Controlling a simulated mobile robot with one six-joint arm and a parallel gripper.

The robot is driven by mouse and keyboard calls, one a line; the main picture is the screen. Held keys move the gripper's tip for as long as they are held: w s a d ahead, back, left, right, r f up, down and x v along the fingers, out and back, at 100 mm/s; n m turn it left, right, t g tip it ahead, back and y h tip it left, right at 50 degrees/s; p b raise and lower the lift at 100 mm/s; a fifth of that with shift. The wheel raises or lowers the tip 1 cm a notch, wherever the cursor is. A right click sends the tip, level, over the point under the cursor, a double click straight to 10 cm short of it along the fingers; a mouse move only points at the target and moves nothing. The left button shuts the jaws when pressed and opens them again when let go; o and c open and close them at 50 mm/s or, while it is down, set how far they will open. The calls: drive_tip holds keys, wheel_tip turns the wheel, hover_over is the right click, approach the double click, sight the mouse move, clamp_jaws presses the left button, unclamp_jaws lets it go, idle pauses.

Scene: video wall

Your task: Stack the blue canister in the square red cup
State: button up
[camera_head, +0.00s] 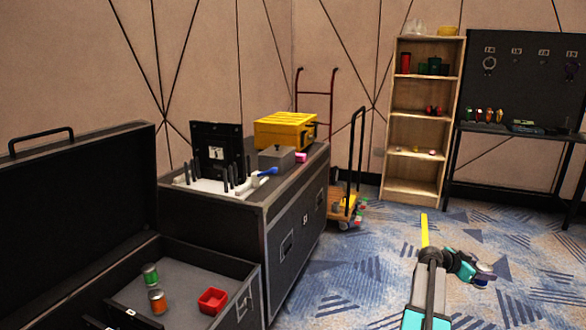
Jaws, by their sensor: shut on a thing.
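The square red cup (212,301) sits upright on the grey floor of an open black case at the lower left. My gripper (480,270) is at the lower right, out over the carpet and far from the cup. It is shut on a small dark blue thing (484,281), which looks like the blue canister. My gripper and arm hide part of it, so its full shape does not show.
A green canister (151,274) and an orange canister (157,301) stand in the case, left of the cup. The case's raised lid (85,200) stands behind them. A black cabinet (290,240) stands beside the case. Carpet (360,270) is clear between cabinet and arm.

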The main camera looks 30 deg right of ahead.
drive_tip(key=w+a+r+n+t, duration=0.35)
drive_tip(key=w+a, duration=0.75)
drive_tip(key=w, duration=0.4)
drive_tip(key=w+a+r+n+t, duration=0.2)
drive_tip(key=w+a+r+t, duration=0.15)
drive_tip(key=w+a, duration=0.95)
drive_tip(key=w+a+r+n+t+y, duration=0.1)
drive_tip(key=w+a+r+n+t, duration=0.1)
drive_tip(key=w+a, duration=0.65)
drive_tip(key=w+a+r+n+t, duration=0.25)
drive_tip(key=w+a, duration=0.35)
drive_tip(key=a, duration=0.6)
drive_tip(key=w+a+r+n+t+y, duration=0.2)
drive_tip(key=a+n+y, duration=0.1)
drive_tip(key=a, duration=0.9)
drive_tip(key=w+a+r+n+t+y, duration=0.1)
drive_tip(key=a+r+n+t+y, duration=0.15)
drive_tip(key=a, duration=1.05)
drive_tip(key=a+r+n+t+y, duration=0.2)
drive_tip(key=a+n+y, duration=0.4)
drive_tip(key=a, duration=0.4)
wheel_tip(320, 180, up, 27)
drive_tip(key=p, duration=2.6)
drive_tip(key=shift+s+d+f, duration=0.15)
drive_tip(key=shift+s, duration=0.25)
